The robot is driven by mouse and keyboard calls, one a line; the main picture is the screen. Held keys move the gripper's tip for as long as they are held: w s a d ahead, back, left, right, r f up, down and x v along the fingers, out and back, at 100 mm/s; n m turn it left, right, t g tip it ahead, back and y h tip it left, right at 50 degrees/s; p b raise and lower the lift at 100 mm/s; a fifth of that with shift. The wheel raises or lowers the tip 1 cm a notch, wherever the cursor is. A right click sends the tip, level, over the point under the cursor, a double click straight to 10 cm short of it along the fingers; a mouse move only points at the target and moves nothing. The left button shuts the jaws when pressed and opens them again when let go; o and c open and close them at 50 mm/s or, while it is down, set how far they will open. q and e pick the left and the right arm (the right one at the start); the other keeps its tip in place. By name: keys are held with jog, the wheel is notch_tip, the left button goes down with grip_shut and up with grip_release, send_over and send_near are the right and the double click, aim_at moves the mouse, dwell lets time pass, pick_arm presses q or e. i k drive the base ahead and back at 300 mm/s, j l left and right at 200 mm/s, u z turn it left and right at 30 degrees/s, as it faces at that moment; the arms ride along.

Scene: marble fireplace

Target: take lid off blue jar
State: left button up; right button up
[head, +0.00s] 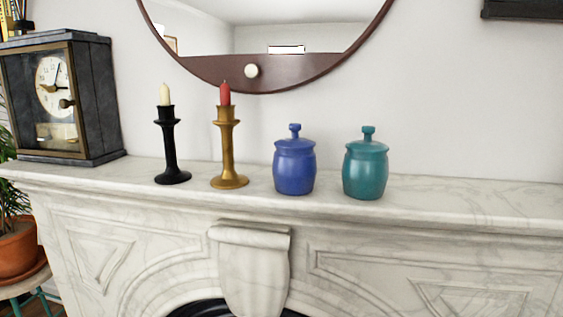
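The blue jar (294,172) stands upright on the marble mantel, right of the candlesticks. Its blue lid (294,142) with a knob (295,128) on top sits on the jar. Neither of my grippers shows in the head view.
A teal jar (365,168) with its lid on stands close to the right of the blue jar. A brass candlestick (228,150) with a red candle and a black candlestick (170,148) stand to the left. A clock (95,98) is at far left. The mantel (470,205) is clear at right.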

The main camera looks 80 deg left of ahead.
aim_at(294, 142)
jog(key=u, duration=2.35)
